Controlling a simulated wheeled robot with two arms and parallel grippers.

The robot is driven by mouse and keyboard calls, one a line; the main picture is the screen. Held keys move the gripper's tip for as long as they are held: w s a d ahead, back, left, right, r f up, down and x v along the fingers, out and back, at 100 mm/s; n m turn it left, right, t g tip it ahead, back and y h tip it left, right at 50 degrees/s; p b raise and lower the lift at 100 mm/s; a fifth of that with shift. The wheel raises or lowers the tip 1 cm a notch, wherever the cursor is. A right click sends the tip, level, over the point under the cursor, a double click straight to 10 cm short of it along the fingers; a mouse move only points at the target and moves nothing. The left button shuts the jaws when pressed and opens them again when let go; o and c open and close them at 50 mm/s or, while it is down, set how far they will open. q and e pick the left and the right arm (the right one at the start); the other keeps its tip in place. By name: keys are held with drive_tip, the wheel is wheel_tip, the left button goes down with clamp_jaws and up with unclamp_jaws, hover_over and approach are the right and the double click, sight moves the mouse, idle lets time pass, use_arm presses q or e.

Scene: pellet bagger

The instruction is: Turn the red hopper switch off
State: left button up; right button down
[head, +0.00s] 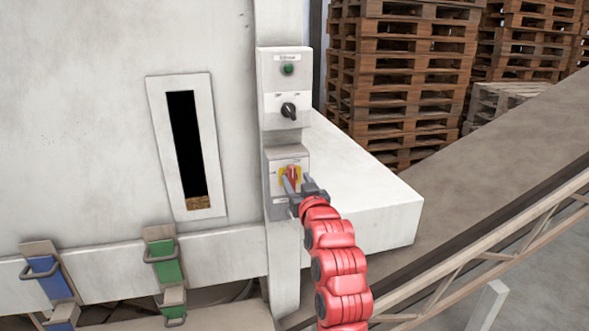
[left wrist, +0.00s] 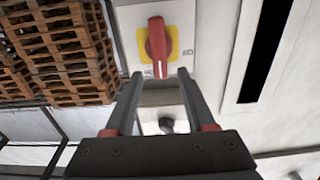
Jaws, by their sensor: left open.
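The red hopper switch (head: 291,172) is a red rotary knob on a yellow plate, on the lower grey control box (head: 275,157). In the left wrist view the red knob (left wrist: 158,42) stands upright in the picture, its narrow end pointing down; the small labels beside it are hard to read. My left gripper (head: 298,182) is open in front of the switch and partly covers it in the head view. My right gripper is not in view.
Above is another control box with a green button (head: 288,69) and a black selector knob (head: 288,110). A white ledge (head: 365,190) juts out to the right. A conveyor rail (head: 480,247) runs at lower right. Pallet stacks (head: 400,80) stand behind.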

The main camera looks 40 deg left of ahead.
sight(291, 179)
use_arm(q)
drive_tip(key=shift+p+x, duration=0.3)
drive_tip(key=shift+x, duration=1.1)
clamp_jaws()
